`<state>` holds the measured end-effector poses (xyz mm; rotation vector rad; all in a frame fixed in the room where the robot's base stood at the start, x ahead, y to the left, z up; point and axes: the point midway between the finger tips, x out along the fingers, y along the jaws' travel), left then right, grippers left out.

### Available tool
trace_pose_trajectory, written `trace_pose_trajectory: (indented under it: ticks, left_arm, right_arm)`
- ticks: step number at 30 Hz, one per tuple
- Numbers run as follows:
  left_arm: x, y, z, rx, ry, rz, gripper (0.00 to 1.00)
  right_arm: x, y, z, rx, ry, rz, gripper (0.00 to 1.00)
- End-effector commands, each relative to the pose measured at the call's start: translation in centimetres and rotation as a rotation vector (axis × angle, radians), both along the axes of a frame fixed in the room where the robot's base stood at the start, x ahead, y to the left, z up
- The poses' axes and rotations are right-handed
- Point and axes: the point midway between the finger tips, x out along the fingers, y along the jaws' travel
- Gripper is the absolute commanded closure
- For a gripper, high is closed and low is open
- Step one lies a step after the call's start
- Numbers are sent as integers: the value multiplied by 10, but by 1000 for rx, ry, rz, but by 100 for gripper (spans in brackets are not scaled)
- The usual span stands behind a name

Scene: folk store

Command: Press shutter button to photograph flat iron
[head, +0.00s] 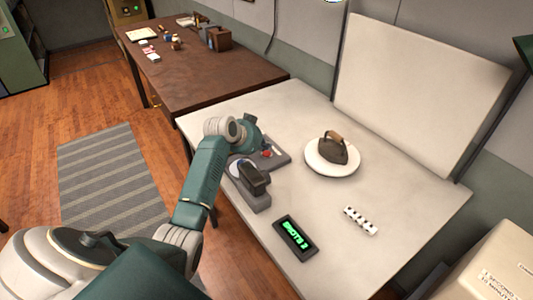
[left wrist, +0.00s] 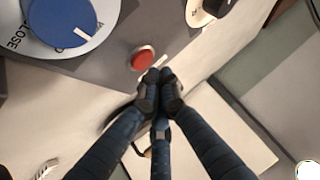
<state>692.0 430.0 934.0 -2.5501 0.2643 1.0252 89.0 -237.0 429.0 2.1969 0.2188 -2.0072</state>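A dark flat iron (head: 333,150) with a wooden handle stands on a round white plate (head: 330,170) on the pale table. A red button (left wrist: 142,58) sits on a grey control box in the left wrist view; it also shows in the head view (head: 267,153). My left gripper (left wrist: 160,78) has its fingertips drawn together with nothing visible between them. The tips appear just beside the red button; I cannot tell whether they touch it. A dark camera (head: 254,178) on a grey base stands in front of the box. My right gripper is not in view.
A blue dial (left wrist: 62,18) is close to the button. A display with green "SHOTS" text (head: 295,237) and a black-and-white strip (head: 361,220) lie on the table. A white backdrop panel (head: 420,80) stands behind the iron. A brown desk (head: 200,75) adjoins the table.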

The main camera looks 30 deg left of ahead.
Motion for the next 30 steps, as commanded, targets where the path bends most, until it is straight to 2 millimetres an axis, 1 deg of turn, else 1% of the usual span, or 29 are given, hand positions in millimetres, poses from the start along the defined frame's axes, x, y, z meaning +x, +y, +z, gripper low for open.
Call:
trace_pose_trajectory:
  ticks: [16,24,30]
  left_arm:
    - [0,0,0,0,0,0,100]
    - [-1,0,-8,0,2,0,100]
    - [0,0,-9,0,1,0,100]
  right_arm:
    - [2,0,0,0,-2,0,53]
    - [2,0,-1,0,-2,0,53]
    - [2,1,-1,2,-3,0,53]
